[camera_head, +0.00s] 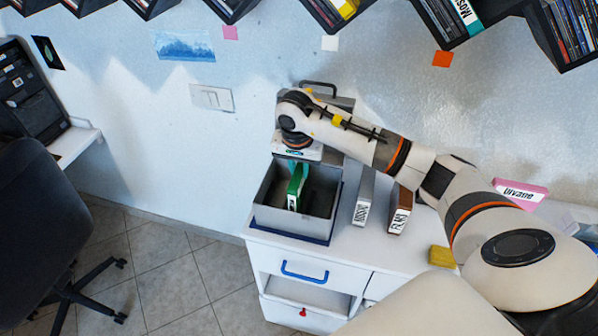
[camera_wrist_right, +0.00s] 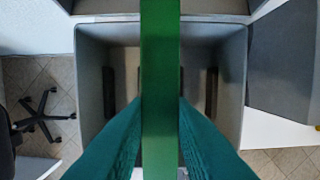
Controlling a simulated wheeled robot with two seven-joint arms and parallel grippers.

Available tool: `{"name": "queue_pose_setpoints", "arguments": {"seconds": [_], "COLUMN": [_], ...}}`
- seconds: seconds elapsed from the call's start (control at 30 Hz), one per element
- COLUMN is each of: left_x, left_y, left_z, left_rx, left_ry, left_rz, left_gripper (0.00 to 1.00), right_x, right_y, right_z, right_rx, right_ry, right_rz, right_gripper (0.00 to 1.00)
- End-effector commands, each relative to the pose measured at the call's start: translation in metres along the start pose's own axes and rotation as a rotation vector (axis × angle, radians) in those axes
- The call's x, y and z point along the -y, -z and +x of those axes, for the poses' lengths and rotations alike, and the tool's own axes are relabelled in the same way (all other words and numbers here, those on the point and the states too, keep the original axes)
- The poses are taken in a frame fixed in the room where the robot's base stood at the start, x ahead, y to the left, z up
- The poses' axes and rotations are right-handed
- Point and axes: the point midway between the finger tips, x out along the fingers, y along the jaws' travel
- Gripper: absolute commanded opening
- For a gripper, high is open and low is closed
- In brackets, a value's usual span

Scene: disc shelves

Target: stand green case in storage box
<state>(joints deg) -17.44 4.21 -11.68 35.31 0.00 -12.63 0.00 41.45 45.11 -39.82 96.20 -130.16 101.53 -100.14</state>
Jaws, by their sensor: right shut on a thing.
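The green case (camera_head: 295,187) is held upright, edge-on, over the open grey storage box (camera_head: 275,218) in the head view. Its lower part appears inside the box's walls, but whether it touches the floor is hidden. In the right wrist view the green case (camera_wrist_right: 160,60) is a vertical strip across the middle, with the storage box (camera_wrist_right: 92,85) around it. My right gripper (camera_wrist_right: 160,103) is shut on the case, one teal finger on each side. In the head view the right gripper (camera_head: 298,170) points down into the box. My left gripper is not in view.
The box stands on a white cabinet (camera_head: 262,262). A grey case (camera_head: 364,190) and a brown case (camera_head: 401,205) stand right of it. A yellow block (camera_head: 441,257) and a pink case (camera_head: 520,192) lie further right. Disc shelves (camera_head: 450,25) hang above.

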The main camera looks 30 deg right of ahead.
Motion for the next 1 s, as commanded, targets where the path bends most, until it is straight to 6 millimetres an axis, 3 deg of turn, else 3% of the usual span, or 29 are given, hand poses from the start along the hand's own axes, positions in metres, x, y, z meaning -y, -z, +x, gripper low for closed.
{"name": "queue_pose_setpoints", "arguments": {"seconds": [0.13,0.5,0.53,0.63,1.0], "left_x": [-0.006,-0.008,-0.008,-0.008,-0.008], "left_y": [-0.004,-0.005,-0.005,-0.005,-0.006], "left_z": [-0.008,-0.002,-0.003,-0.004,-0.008], "left_rx": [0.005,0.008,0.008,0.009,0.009], "left_ry": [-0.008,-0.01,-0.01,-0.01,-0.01], "left_rz": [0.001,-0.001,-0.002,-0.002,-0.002], "left_gripper": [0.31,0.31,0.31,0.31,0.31], "right_x": [0.0,0.0,0.0,0.0,0.0], "right_y": [0.004,0.004,0.004,0.004,0.003], "right_z": [0.019,0.026,0.025,0.025,0.02], "right_rx": [-0.004,0.0,-0.001,-0.001,-0.001], "right_ry": [0.002,0.0,0.0,0.0,0.0], "right_rz": [0.0,0.0,0.0,0.0,0.0], "right_gripper": [0.0,0.0,0.24,0.41,0.43]}}
